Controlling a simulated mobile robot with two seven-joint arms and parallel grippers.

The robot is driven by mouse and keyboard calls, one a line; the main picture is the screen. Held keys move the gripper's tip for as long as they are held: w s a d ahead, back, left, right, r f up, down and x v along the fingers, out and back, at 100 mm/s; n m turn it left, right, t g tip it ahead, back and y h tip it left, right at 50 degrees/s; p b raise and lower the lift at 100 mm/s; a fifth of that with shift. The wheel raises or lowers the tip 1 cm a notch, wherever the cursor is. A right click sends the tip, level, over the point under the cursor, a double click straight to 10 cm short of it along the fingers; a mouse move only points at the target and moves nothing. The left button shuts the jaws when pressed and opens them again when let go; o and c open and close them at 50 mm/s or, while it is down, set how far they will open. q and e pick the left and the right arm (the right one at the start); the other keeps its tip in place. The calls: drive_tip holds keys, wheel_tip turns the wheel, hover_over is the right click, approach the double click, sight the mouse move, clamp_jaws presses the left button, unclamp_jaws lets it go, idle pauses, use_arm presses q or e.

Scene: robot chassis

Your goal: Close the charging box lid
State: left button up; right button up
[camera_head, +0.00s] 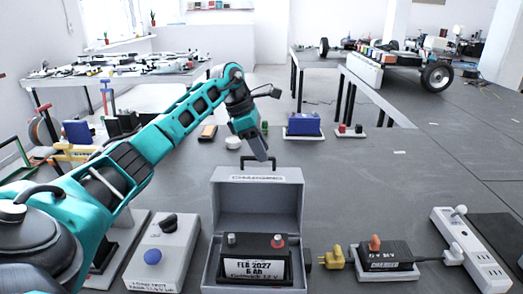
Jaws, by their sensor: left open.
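The grey charging box (212,270) stands at the front middle of the table. Its lid (259,205) is open and stands upright at the back, with a "CHARGING" label and a dark handle (243,165) along its top edge. A dark battery (254,269) with a white label sits inside the box. My left gripper (262,147) points down just behind and above the lid's top edge, near the handle. It is open and holds nothing that I can see. Whether it touches the lid or handle I cannot tell. My right gripper is not in view.
A grey device with a blue knob (162,248) stands left of the box. A yellow plug (333,257), a black adapter (385,255) and a white power strip (470,252) lie to the right. A blue item (303,124) sits farther back. The table right of the lid is clear.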

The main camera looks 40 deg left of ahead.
use_arm(q)
drive_tip(key=shift+w+d+f, duration=0.15)
drive_tip(key=shift+f, duration=0.3)
clamp_jaws()
idle(0.4)
